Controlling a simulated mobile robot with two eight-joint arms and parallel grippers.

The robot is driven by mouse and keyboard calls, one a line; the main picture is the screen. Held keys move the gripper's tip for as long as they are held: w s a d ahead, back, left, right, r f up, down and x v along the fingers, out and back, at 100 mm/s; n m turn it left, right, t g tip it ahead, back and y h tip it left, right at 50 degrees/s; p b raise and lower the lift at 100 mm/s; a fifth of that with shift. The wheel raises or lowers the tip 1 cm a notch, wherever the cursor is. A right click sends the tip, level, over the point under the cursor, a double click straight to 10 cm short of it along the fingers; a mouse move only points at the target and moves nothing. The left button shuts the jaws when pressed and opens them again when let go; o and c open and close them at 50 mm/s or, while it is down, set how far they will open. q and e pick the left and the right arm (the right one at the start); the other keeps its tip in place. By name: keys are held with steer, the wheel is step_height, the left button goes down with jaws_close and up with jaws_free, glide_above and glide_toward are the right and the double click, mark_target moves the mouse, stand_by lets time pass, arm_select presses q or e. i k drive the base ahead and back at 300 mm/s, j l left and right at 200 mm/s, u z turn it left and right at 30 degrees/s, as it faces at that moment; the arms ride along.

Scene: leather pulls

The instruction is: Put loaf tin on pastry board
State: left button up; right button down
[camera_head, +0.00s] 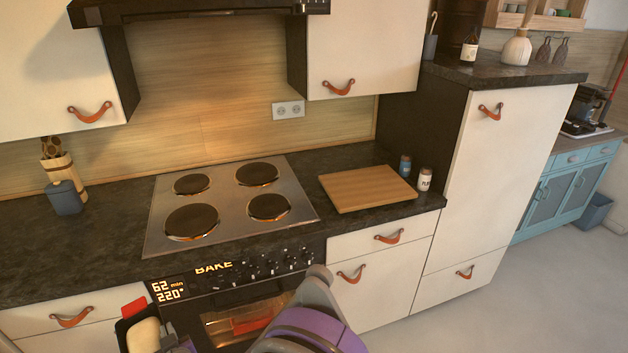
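The pastry board (367,187) is a bare, light wooden board on the dark counter, right of the hob. At the lower left edge, a dark tin-like thing (122,328) with a cream filling and a red end piece is partly cut off; it looks like the loaf tin. A grey part of my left gripper (175,340) shows against its right side; its fingers are mostly out of frame, so its grip is unclear. My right gripper (318,284), grey with a purple arm behind it, is in front of the oven, below the board. Its finger opening cannot be made out.
Two small shakers (415,173) stand at the board's right edge. The hob (230,203) with its plates lies left of the board. The oven (235,325) below has a lit window with something red visible in it. A tall cabinet (500,170) bounds the counter on the right.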

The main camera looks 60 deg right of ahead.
mark_target(366, 183)
steer(key=k+l+u, duration=0.1)
steer(key=k+l, duration=0.25)
steer(key=l, duration=0.25)
steer(key=k+l+u, duration=0.1)
steer(key=k+l, duration=0.25)
steer(key=l, duration=0.25)
steer(key=k+l+u, duration=0.1)
steer(key=k+l, duration=0.3)
steer(key=l, duration=0.15)
steer(key=k+l+u, duration=0.1)
steer(key=k+l, duration=0.3)
steer(key=l, duration=0.1)
